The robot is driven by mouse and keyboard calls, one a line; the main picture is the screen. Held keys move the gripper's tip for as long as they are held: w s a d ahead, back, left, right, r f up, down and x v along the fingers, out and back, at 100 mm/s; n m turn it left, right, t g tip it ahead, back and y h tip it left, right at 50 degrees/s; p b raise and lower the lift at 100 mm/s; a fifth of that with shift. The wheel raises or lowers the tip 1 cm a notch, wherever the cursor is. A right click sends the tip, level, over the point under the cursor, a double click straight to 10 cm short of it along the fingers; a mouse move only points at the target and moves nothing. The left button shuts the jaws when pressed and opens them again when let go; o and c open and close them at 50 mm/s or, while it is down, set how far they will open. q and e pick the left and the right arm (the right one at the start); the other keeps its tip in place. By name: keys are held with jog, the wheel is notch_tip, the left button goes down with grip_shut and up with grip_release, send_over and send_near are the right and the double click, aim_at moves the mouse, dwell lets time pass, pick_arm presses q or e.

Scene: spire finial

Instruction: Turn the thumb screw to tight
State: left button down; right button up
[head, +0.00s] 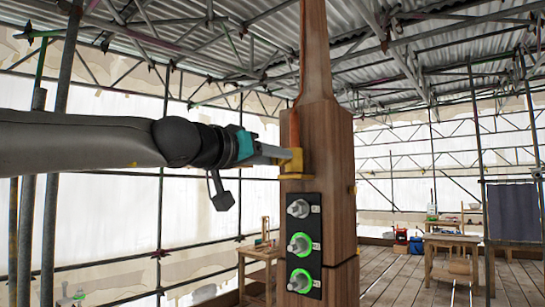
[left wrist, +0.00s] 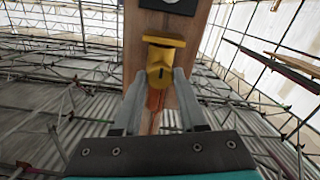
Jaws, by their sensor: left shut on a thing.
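The thumb screw (head: 293,168) is yellow and sits on the face of the wooden spire post (head: 318,130), above a black panel. My left gripper (head: 284,156) reaches it from the left, level with it. In the left wrist view the two grey fingers (left wrist: 163,80) are shut on the yellow thumb screw (left wrist: 162,57), one on each side. A short dark mark shows on the screw's near face. How tight the screw is cannot be told. My right gripper is in neither view.
The black panel (head: 316,238) below carries three grey knobs, two with green rings. Scaffold poles (head: 163,150) and white sheeting surround the place. A wooden table (head: 452,243) stands at the right on the plank floor.

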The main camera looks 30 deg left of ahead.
pick_arm(q)
jog(key=shift+c, duration=2.3)
grip_release()
jog(key=shift+s, duration=0.1)
jog(key=s+a, duration=0.1)
jog(key=s, duration=1.4)
jog(key=shift+a, duration=0.1)
